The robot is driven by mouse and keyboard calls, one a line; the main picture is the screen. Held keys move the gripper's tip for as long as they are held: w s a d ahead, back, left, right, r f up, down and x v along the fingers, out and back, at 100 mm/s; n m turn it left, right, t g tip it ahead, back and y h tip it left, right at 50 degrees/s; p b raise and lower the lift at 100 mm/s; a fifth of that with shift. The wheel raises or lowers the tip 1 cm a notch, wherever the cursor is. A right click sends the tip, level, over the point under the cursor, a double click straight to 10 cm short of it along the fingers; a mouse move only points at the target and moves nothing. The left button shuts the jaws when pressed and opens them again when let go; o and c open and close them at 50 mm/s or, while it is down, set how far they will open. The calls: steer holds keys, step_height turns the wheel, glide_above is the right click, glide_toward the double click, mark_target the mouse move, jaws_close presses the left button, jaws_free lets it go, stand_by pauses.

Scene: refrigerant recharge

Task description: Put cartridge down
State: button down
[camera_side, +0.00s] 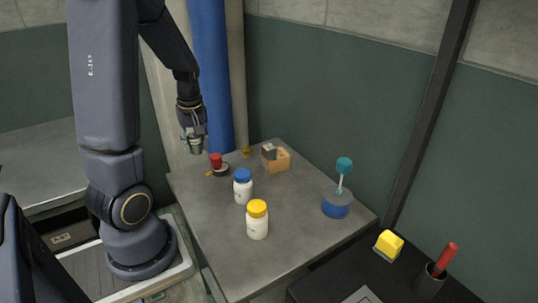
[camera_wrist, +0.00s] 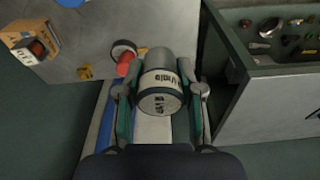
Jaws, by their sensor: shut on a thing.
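In the side view my gripper (camera_side: 193,133) points down and holds the cartridge (camera_side: 195,147) at the far left of the grey table (camera_side: 205,222). The cartridge looks raised above the table level there. The wrist view shows it beside a red-topped part (camera_wrist: 125,62); whether they touch is unclear.
The red-topped part (camera_side: 216,161) stands near the table's left edge. An orange holder (camera_side: 276,160), blue-capped bottle (camera_side: 243,188), yellow-capped bottle (camera_side: 257,222) and blue round base (camera_side: 337,205) stand on the table. A blue column (camera_side: 211,75) rises behind.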

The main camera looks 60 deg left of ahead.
mark_target(201, 198)
steer(key=shift+s+a+n, duration=0.15)
steer(key=shift+s+n, duration=0.35)
steer(key=shift+s, duration=0.35)
step_height(201, 198, down, 18)
steer(key=shift+w+r, duration=0.1)
steer(key=shift+w, duration=0.05)
steer(key=c, duration=0.7)
jaws_free()
steer(key=shift+c, duration=0.2)
